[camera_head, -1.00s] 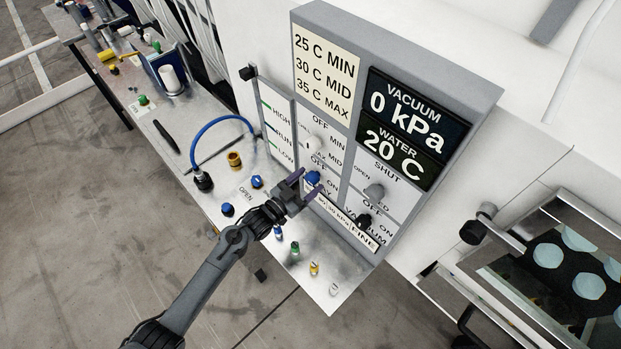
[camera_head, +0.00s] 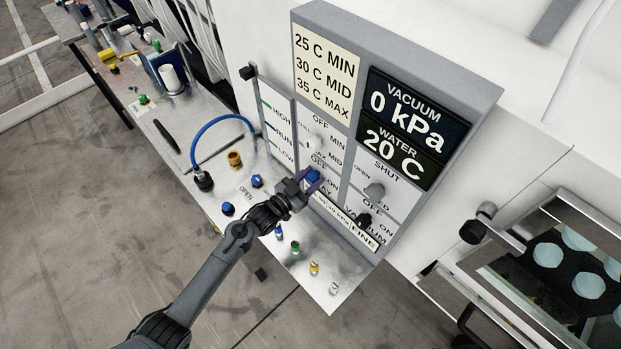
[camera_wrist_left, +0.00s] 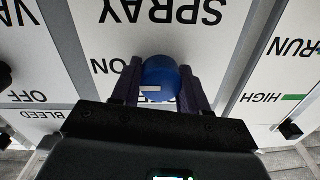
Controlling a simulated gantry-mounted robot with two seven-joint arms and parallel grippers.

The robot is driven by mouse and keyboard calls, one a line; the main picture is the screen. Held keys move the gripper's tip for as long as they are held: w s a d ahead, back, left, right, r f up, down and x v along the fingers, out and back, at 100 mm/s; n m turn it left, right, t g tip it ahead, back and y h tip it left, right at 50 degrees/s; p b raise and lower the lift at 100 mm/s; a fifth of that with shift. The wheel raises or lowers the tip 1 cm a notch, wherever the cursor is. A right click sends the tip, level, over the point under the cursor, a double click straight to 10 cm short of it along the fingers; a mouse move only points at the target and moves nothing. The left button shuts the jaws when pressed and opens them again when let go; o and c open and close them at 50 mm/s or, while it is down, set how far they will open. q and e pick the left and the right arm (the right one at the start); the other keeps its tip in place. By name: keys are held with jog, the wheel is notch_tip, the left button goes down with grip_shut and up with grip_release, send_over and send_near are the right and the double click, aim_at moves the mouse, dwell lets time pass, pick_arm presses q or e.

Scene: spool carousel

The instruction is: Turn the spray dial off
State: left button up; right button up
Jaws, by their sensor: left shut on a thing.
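The blue SPRAY dial (camera_head: 313,175) sits on the grey control panel's lower left part. My left gripper (camera_head: 311,183) is shut on this dial, with one finger on each side. In the left wrist view, the dial (camera_wrist_left: 160,76) shows between the two dark purple fingers, and the panel's lettering is upside down. A white mark on the dial's face extends to the left there, on the side of the ON label (camera_wrist_left: 110,66). The dial's OFF label shows just above it in the head view. My right gripper is not in view.
A white knob (camera_head: 312,143) sits above the blue dial. A grey knob (camera_head: 374,191) and a black knob (camera_head: 364,221) are to its right. Small coloured fittings and a blue hose (camera_head: 213,122) are on the metal bench (camera_head: 322,292) below.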

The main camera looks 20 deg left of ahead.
pick_arm(q)
jog(key=shift+n, duration=0.3)
jog(key=n+p, duration=0.1)
jog(key=n, duration=0.3)
jog(key=shift+r+p, duration=0.1)
jog(key=shift+p, duration=0.25)
jog(key=n+p, duration=0.1)
jog(key=n, duration=0.3)
jog(key=shift+n, duration=0.4)
jog(key=n+p, duration=0.1)
jog(key=n, duration=0.3)
jog(key=shift+p, duration=0.4)
jog(key=shift+n+g+p, duration=0.3)
jog(key=shift+n+p, duration=0.2)
jog(key=shift+n, duration=1.5)
jog(key=o, duration=1.1)
jog(key=shift+c, duration=0.2)
